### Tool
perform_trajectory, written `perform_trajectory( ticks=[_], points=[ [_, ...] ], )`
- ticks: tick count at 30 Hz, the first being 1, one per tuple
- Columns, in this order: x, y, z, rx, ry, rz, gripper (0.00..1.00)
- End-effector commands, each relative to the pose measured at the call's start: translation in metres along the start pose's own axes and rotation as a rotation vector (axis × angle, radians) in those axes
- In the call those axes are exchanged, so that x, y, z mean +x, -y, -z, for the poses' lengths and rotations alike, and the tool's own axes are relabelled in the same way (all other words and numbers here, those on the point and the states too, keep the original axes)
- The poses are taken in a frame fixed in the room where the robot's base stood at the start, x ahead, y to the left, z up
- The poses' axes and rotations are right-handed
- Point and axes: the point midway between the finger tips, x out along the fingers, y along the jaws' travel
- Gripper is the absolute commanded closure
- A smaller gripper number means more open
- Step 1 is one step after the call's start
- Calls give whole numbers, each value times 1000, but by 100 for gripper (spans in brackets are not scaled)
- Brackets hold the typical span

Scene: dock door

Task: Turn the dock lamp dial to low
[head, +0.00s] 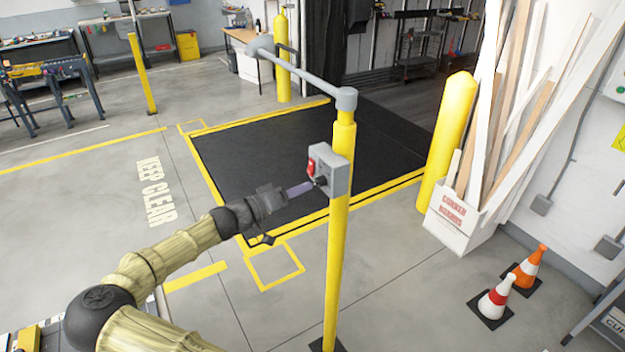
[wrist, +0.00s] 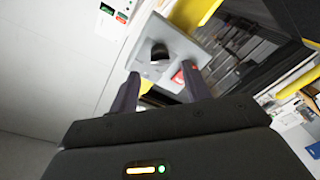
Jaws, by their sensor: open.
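A grey control box (head: 335,172) is fixed on a yellow post (head: 337,240). In the wrist view the box's face (wrist: 186,48) is tilted and carries a round black dial (wrist: 160,52) and a red part (wrist: 184,74) beside it. The red part also shows in the head view (head: 311,166). My gripper (head: 312,186) is at the front of the box. In the wrist view my gripper (wrist: 161,72) is open, with one finger on each side below the dial. The dial appears just beyond the fingertips; I cannot tell whether they touch it. The dial's markings are unreadable.
A grey lamp arm (head: 305,72) extends left from the post top. Behind are a black dock floor plate (head: 250,150) and a yellow bollard (head: 447,140). A timber bin (head: 460,222) and traffic cones (head: 496,300) stand right.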

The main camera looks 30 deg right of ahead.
Motion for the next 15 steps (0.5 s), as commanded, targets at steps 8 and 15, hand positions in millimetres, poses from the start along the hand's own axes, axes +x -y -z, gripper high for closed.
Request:
perform_trajectory(
  ticks=[8,15],
  points=[
    [42,-1,2,-2,0,-1,52],
    [49,0,0,-1,-1,2,52]
  ],
)
